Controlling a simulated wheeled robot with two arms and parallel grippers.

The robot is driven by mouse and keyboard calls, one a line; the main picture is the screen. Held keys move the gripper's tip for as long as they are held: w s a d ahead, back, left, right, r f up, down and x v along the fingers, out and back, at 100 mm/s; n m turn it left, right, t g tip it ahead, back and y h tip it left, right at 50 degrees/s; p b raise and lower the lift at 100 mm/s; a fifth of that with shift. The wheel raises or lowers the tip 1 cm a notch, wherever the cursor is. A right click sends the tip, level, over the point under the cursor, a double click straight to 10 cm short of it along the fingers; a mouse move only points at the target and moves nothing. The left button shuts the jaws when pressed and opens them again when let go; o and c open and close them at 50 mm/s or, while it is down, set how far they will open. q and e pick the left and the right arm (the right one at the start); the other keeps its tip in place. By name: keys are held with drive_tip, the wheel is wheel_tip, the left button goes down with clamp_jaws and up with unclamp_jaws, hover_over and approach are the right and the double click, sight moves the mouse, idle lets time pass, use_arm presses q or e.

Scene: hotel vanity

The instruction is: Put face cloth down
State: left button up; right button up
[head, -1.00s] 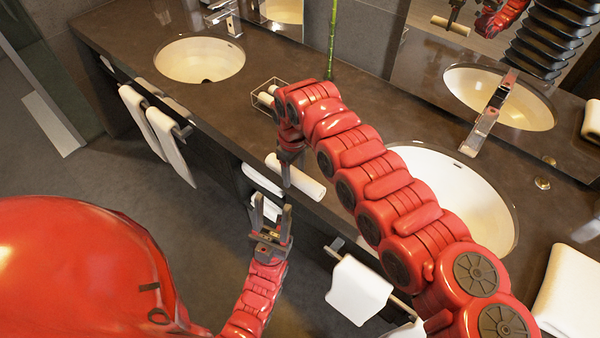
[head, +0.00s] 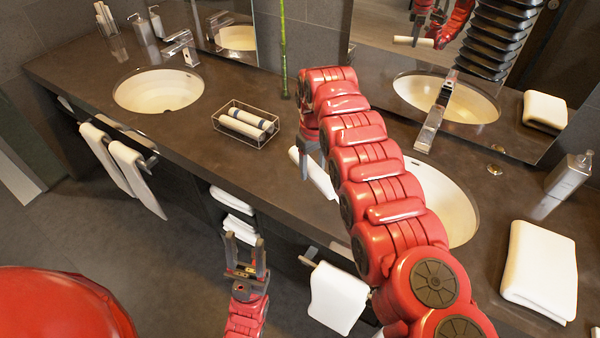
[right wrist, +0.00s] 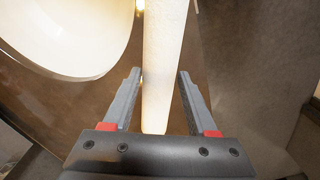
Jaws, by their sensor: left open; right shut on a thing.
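The face cloth (head: 318,176) is a white roll. In the head view it is by the counter's front edge, left of the right basin, partly hidden by my right arm. My right gripper (head: 304,172) is shut on it. In the right wrist view the cloth (right wrist: 166,60) runs lengthwise between the fingers of the gripper (right wrist: 159,76), beside the basin. I cannot tell whether the cloth touches the counter. My left gripper (head: 246,268) is open and empty, low in front of the vanity.
A wire basket (head: 262,143) with rolled cloths stands on the dark counter (head: 205,125), left of my right gripper. The right basin (head: 445,200) is close by, and the left basin (head: 158,90) is further off. A folded towel (head: 540,268) lies at right. Towels (head: 338,298) hang below the counter.

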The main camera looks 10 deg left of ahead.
drive_tip(key=shift+w+d+r, duration=0.15)
drive_tip(key=shift+d, duration=0.2)
drive_tip(key=shift+w+d+r, duration=0.1)
drive_tip(key=shift+d, duration=0.25)
drive_tip(key=shift+w+d, duration=0.1)
drive_tip(key=shift+d, duration=0.05)
drive_tip(key=w+d+r+m, duration=0.2)
drive_tip(key=d, duration=0.3)
drive_tip(key=shift+d+m, duration=0.3)
drive_tip(key=shift+d, duration=0.1)
drive_tip(key=shift+d, duration=0.1)
drive_tip(key=shift+w+d+r+m, duration=0.15)
drive_tip(key=shift+d, duration=0.35)
drive_tip(key=shift+w+d+r+m, duration=0.15)
drive_tip(key=shift+w+d+m, duration=0.05)
drive_tip(key=shift+d, duration=0.25)
drive_tip(key=shift+w+d+r+m, duration=0.15)
drive_tip(key=shift+d, duration=0.35)
